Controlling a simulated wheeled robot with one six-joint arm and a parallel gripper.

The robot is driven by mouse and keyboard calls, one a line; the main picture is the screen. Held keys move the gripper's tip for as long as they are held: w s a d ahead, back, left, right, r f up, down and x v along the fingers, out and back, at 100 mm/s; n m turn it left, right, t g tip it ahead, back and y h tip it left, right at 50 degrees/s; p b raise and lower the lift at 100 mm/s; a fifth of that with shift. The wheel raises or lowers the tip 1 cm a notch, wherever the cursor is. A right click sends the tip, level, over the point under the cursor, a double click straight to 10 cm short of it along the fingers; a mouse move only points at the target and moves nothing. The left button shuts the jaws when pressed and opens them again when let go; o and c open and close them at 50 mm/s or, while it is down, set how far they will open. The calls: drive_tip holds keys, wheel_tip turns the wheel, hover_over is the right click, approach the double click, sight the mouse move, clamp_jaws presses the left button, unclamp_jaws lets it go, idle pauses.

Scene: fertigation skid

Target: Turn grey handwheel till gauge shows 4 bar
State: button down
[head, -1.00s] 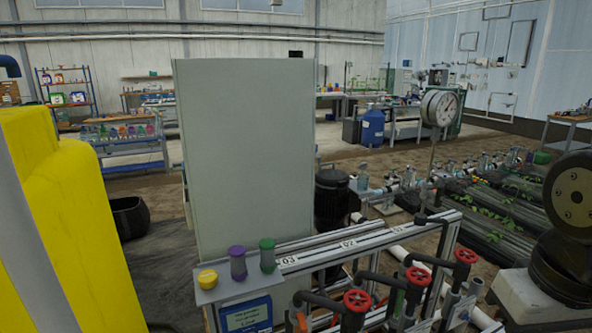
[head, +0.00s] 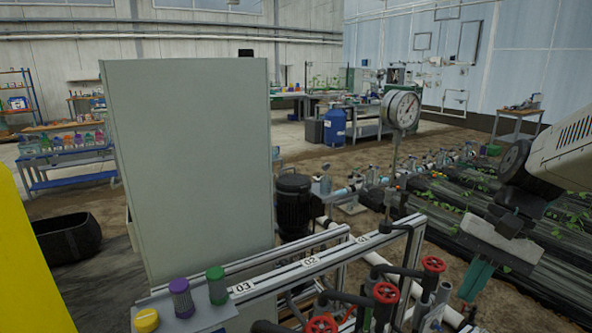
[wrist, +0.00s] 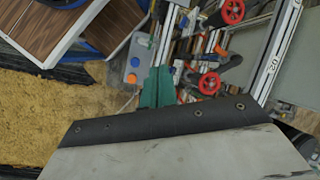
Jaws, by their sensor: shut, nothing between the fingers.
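The round white-faced gauge (head: 404,108) stands on a thin upright pipe right of centre in the head view. Its dial is too small to read. I cannot make out a grey handwheel in either view. Red handwheels (head: 433,264) sit on the valves along the near pipe rack, and two show in the wrist view (wrist: 209,83). My gripper (head: 476,282), with green fingers, hangs to the right of the red wheels in the head view. It is shut and empty, and its fingers also show in the wrist view (wrist: 158,88).
An aluminium rail (head: 310,262) with number labels carries the valves. Purple (head: 181,297), green (head: 217,286) and yellow (head: 146,320) capped items stand at its left end. A tall grey cabinet (head: 190,160) blocks the left middle. Plant beds (head: 440,210) lie behind my arm.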

drive_tip(key=w+d+f+m+t+y, duration=0.25)
drive_tip(key=w+d+f+m, duration=0.3)
drive_tip(key=f, duration=0.35)
drive_tip(key=w+d+f+m+t+y, duration=0.1)
drive_tip(key=w+d+f+m+y, duration=0.3)
drive_tip(key=d+f, duration=0.4)
drive_tip(key=w+d+f+m+t+y, duration=0.25)
drive_tip(key=w+d+f+m, duration=0.3)
drive_tip(key=f, duration=0.45)
drive_tip(key=s+d+f+m+t+h, duration=0.2)
drive_tip(key=s+f+m+t, duration=0.25)
drive_tip(key=f, duration=0.75)
drive_tip(key=s+d+f+m+t+h, duration=0.1)
drive_tip(key=s+d+f+m+t, duration=0.15)
drive_tip(key=f+m, duration=0.6)
drive_tip(key=s+d+f+m+t+h, duration=0.2)
drive_tip(key=s+f+t, duration=0.3)
drive_tip(key=f, duration=1)
drive_tip(key=x, duration=0.6)
drive_tip(key=shift+a+r, duration=0.15)
drive_tip(key=shift+a, duration=0.15)
drive_tip(key=shift+w, duration=0.1)
